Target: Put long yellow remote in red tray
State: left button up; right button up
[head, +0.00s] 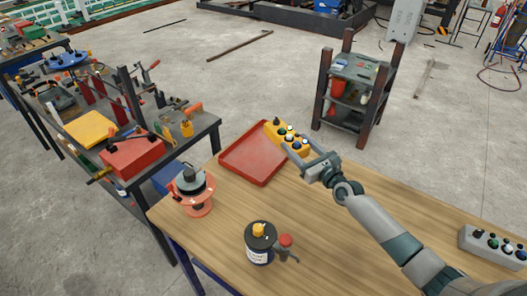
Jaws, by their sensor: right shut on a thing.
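The long yellow remote (283,139) has several dark and light knobs along its top. My right gripper (306,163) is shut on its near end, at the right side of the red tray. The red tray (247,165) lies flat at the far edge of the wooden table, and its floor looks empty. The remote shows over the tray's right rim; I cannot tell whether it touches the rim or hangs above it. My left gripper does not show.
A grey remote (492,246) lies at the table's right edge. A dark-topped can (260,243) with a red-knobbed part beside it stands near the front. An orange spool-like item (191,190) stands at the left corner. The table's middle is clear.

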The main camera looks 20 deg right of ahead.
jog(key=shift+r, duration=0.1)
jog(key=shift+w, duration=0.1)
jog(key=shift+w+f, duration=0.2)
jog(key=shift+f, duration=0.2)
jog(key=w+a+f+b, duration=0.1)
jog(key=a, duration=0.1)
jog(key=w+a+f+b, duration=0.1)
jog(key=w+f+b, duration=0.1)
jog(key=shift+w+a, duration=0.25)
jog(key=shift+a, duration=0.15)
jog(key=w+a+f+b, duration=0.1)
jog(key=w, duration=0.1)
jog(key=w+a+f+b, duration=0.1)
jog(key=w+a+f, duration=0.1)
jog(key=shift+a+f+b, duration=0.1)
jog(key=shift+a+b, duration=0.15)
jog(key=shift+b, duration=0.05)
jog(key=shift+w+a+f, duration=0.1)
jog(key=shift+w+a, duration=0.15)
jog(key=shift+a, duration=0.1)
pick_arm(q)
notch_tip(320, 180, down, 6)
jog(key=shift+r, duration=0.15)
